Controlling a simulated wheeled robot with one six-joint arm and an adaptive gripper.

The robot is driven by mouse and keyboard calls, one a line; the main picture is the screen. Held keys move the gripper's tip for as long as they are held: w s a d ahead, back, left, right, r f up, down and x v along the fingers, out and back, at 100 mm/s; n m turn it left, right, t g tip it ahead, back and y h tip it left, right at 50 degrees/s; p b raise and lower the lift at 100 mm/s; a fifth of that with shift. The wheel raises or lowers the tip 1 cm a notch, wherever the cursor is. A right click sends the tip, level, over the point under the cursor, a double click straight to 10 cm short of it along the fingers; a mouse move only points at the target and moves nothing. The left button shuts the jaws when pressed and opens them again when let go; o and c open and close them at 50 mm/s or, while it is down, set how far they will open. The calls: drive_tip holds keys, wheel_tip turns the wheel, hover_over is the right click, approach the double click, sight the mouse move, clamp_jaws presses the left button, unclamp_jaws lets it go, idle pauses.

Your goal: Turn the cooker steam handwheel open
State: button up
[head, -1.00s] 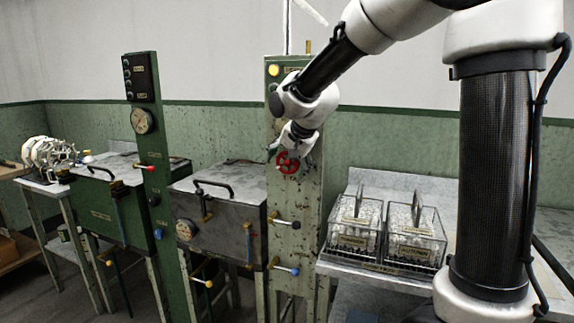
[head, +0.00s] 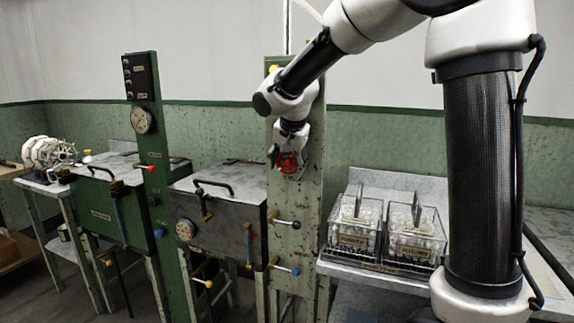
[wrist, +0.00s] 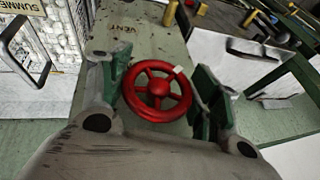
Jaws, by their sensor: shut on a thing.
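The red handwheel (head: 289,162) is on the tall pale green panel (head: 312,215), right of the grey basin. In the wrist view the wheel (wrist: 158,91) shows its spokes, its hub and a small white mark on the upper right of its rim. My gripper (head: 287,157) is at the wheel, and its green-padded fingers stand on the left and right of the rim in the wrist view (wrist: 160,84). It is shut on the wheel. The wheel's lower edge is close to my gripper's body in that view. A label reading VENT is on the panel near the wheel.
The grey lidded basin (head: 222,222) stands left of the panel. A green post (head: 150,200) stands further left.

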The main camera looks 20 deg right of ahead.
drive_tip(key=n+g+h, duration=0.1)
drive_tip(key=g+h, duration=0.2)
drive_tip(key=h, duration=0.1)
drive_tip(key=shift+n+g+h, duration=0.5)
drive_tip(key=shift+g+h, duration=0.6)
drive_tip(key=shift+h, duration=0.7)
drive_tip(key=o, duration=1)
drive_tip(key=v, duration=1.2)
